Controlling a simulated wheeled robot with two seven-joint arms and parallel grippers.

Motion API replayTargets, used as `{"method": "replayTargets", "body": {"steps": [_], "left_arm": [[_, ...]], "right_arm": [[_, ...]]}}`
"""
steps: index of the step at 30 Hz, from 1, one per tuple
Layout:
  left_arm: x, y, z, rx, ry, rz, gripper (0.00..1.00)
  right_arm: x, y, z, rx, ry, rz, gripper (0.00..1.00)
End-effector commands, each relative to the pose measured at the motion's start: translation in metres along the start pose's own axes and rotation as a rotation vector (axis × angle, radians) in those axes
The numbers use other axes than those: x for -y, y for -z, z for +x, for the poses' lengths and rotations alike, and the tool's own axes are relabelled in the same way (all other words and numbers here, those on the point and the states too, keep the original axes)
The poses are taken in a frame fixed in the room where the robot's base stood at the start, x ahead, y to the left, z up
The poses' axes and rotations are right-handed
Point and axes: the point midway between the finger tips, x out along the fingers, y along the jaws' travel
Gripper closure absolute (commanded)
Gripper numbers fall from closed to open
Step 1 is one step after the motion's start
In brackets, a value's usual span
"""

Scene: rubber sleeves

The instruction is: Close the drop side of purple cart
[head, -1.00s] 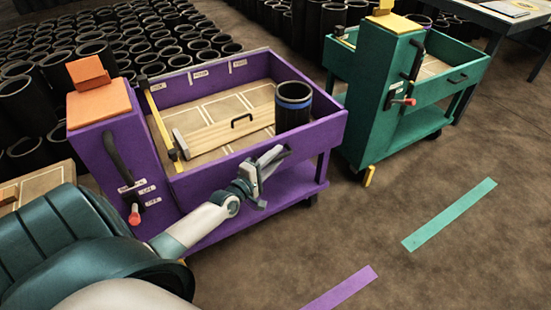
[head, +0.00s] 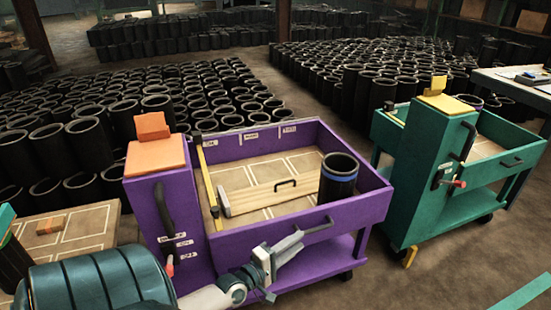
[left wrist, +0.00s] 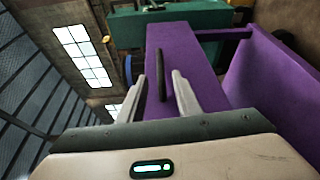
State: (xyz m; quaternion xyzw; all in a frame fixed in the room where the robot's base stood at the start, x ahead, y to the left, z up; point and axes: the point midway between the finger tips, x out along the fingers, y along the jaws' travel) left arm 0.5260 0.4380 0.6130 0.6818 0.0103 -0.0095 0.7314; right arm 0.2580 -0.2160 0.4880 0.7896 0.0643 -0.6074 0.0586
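The purple cart (head: 240,238) stands at centre in the head view. Its front side panel (head: 345,218) looks upright, its top edge meeting the right wall at the corner. A dark bar handle (head: 317,225) is on the panel's outer face. My left gripper (head: 288,247) is in front of the panel, just below and left of the handle. In the left wrist view the gripper (left wrist: 160,95) is open, and the dark handle (left wrist: 161,75) shows between its fingers against the purple panel (left wrist: 178,50). Contact cannot be told. My right gripper is not in view.
The cart holds a black sleeve with a blue band (head: 339,177) and a wooden board (head: 255,197). A lever with a red knob (head: 170,266) is on its left post. A green cart (head: 425,180) stands at right. Black sleeves (head: 200,100) fill the floor behind.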

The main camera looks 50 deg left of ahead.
Motion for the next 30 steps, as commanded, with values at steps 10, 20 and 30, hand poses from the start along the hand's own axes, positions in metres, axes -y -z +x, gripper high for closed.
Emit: {"method": "replayTargets", "body": {"steps": [10,20,30], "left_arm": [[0.001,0.0,-0.059,0.0,0.003,0.001,0.69],[0.0,0.001,-0.079,0.0,0.001,0.001,0.69],[0.0,0.001,-0.079,0.0,0.0,0.001,0.69]], "right_arm": [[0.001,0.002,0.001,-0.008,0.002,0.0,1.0],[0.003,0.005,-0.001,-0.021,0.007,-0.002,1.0],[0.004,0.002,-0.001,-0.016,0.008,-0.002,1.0]]}}
